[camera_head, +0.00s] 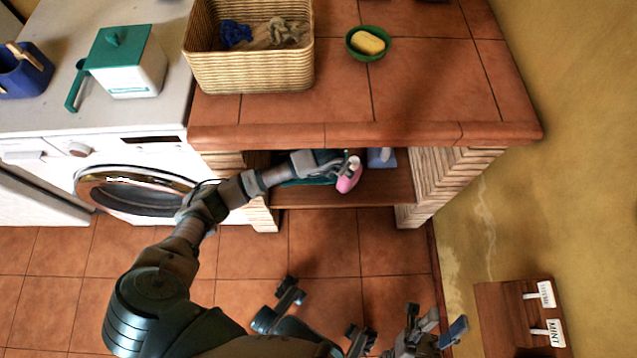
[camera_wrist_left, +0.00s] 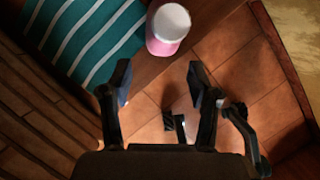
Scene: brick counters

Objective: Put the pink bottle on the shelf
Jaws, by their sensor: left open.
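The pink bottle (camera_head: 349,176) with a white cap is at the front of the shelf (camera_head: 378,190) under the brick counter. In the left wrist view the bottle (camera_wrist_left: 168,30) appears upright, beside a teal striped cloth. My left gripper (camera_head: 338,165) reaches into the shelf opening beside the bottle. In the left wrist view the left gripper (camera_wrist_left: 160,84) has its fingers apart with nothing between them, and the bottle is just beyond the fingertips. My right gripper (camera_head: 440,326) is low at the bottom right, fingers apart and empty.
A blue object (camera_head: 381,157) stands on the shelf right of the bottle. A wicker basket (camera_head: 248,72) and a green bowl with a yellow sponge (camera_head: 367,43) sit on the counter above. A washing machine (camera_head: 130,160) is at left. A small wooden rack (camera_head: 505,318) is at lower right.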

